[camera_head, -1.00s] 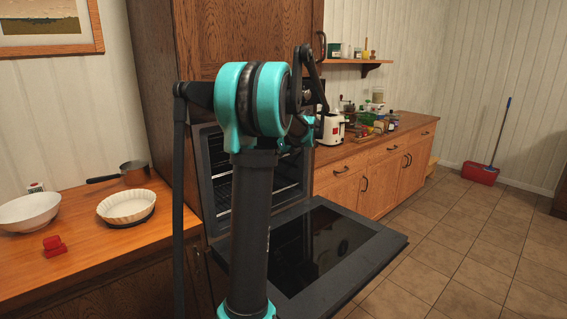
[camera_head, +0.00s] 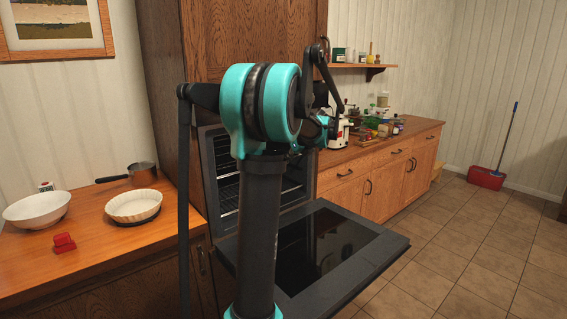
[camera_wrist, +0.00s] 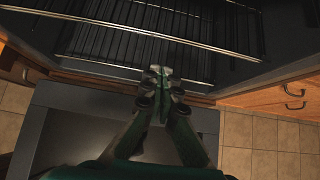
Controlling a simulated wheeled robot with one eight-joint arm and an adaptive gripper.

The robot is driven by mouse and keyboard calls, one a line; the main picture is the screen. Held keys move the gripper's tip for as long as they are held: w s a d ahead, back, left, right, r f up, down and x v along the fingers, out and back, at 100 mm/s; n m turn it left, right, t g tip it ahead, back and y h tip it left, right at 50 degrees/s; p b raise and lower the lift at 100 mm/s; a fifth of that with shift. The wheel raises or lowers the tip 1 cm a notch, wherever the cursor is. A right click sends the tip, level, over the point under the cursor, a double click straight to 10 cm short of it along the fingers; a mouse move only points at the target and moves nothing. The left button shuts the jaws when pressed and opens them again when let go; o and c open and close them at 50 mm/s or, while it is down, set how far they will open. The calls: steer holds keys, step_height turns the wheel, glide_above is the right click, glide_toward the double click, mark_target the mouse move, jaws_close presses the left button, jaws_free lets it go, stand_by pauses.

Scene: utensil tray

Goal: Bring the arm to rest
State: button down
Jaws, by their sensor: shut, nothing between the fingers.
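My gripper (camera_wrist: 159,80) shows in the wrist view with its fingertips together and nothing between them. It is in front of the open oven cavity, above the lowered oven door (camera_wrist: 75,135). The fingertips overlap the view of the dark oven racks (camera_wrist: 130,45); I cannot tell whether they touch anything. In the head view my arm's teal and black links stand in the middle, and my gripper is hidden behind them. The lowered oven door (camera_head: 372,238) and the oven interior (camera_head: 229,190) show beside and behind my arm.
On the left counter are a white bowl (camera_head: 37,208), a fluted dish (camera_head: 134,205), a saucepan (camera_head: 141,174) and a red item (camera_head: 64,242). The right counter (camera_head: 425,124) holds a toaster and several small items.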

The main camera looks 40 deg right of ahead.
steer(key=v, duration=0.7)
steer(key=shift+s+r, duration=0.3)
